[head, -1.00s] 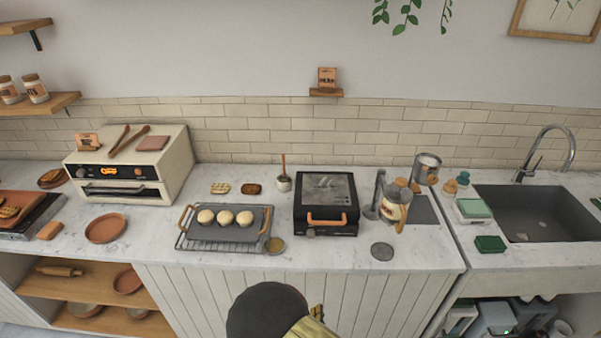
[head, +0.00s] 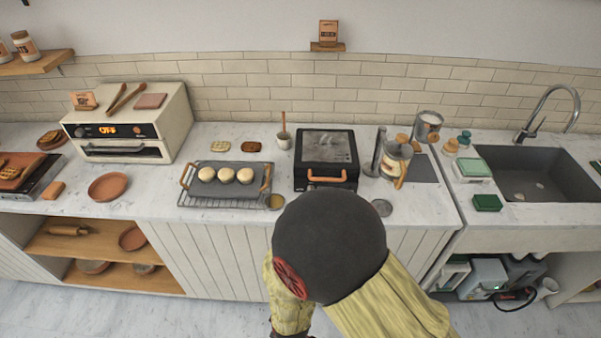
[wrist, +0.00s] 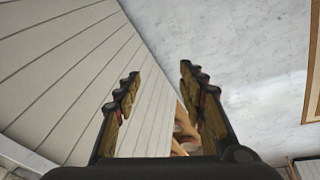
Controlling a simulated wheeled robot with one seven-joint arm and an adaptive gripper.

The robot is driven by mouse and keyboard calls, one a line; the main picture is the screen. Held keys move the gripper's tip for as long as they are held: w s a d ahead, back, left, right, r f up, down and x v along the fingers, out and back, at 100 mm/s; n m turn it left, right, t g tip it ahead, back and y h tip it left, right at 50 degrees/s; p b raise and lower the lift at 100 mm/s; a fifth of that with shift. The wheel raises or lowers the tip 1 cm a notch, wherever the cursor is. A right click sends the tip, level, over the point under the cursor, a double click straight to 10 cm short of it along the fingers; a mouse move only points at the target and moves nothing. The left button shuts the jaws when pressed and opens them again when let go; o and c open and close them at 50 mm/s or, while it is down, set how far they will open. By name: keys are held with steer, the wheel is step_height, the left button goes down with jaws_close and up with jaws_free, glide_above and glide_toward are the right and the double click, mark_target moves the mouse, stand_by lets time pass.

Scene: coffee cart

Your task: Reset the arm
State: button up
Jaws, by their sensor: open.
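My arm, with a dark rounded joint and yellow links, rises at the bottom centre of the head view, in front of the counter (head: 240,290). My gripper (wrist: 160,80) shows in the wrist view with its two fingers apart and nothing between them. Beyond the fingers are white panelling and a pale marbled surface. In the head view the gripper's fingertips are hidden.
The marble countertop (head: 330,203) holds a black press (head: 327,160) with an orange handle. Left of it is a tray (head: 208,187) with three buns on a wire rack. A toaster oven (head: 115,130) stands farther left, a sink (head: 530,175) at right. The floor (head: 200,318) in front looks clear.

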steer(key=s+d+r+m+g, duration=0.1)
steer(key=d+r+m+g, duration=0.15)
steer(key=r, duration=0.55)
steer(key=s+d+r+m+g, duration=0.1)
steer(key=d+r+m, duration=0.15)
steer(key=r, duration=0.55)
steer(key=d+r+m+t+b, duration=0.1)
steer(key=d+r+m+t, duration=0.2)
steer(key=d+r, duration=0.6)
steer(key=d+r+m+t+h+b, duration=0.1)
steer(key=d+r+m+t, duration=0.2)
steer(key=d+r, duration=0.7)
step_height(320, 180, up, 6)
steer(key=shift+s+f+m, duration=0.25)
steer(key=shift+s+m, duration=0.1)
steer(key=shift+m, duration=0.25)
